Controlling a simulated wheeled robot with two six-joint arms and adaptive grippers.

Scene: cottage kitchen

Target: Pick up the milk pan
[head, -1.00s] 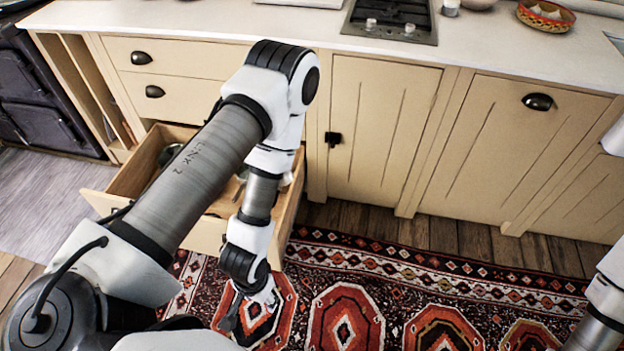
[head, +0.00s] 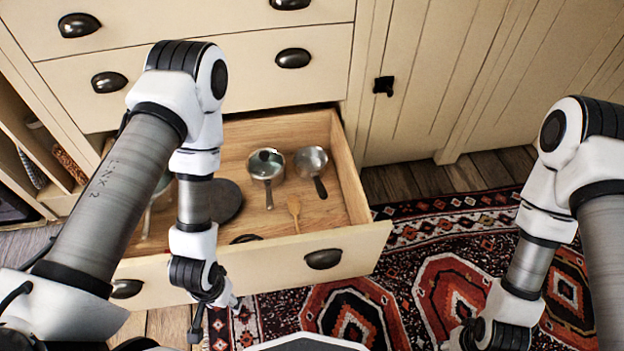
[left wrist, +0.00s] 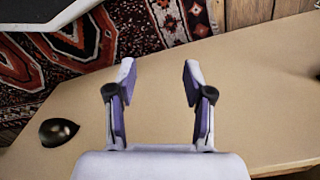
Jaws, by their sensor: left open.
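The open drawer (head: 345,165) holds a small steel pan (head: 311,160) with a dark handle and no lid. To its left is a steel pan with a glass lid (head: 265,163). Either could be the milk pan; I cannot tell which. My left gripper (head: 214,314) is open and empty, low in front of the drawer front, apart from both pans. In the left wrist view its two fingers (left wrist: 157,78) are spread over the cream drawer front, with neither pan clearly visible. My right gripper (head: 462,338) is low over the rug, partly cut off, its fingers unclear.
A wooden spoon (head: 294,210) and a dark round pan or disc (head: 226,201) also lie in the drawer. My left arm hides part of its left side. A closed cupboard door (head: 430,75) is to the right. The patterned rug (head: 400,290) looks clear.

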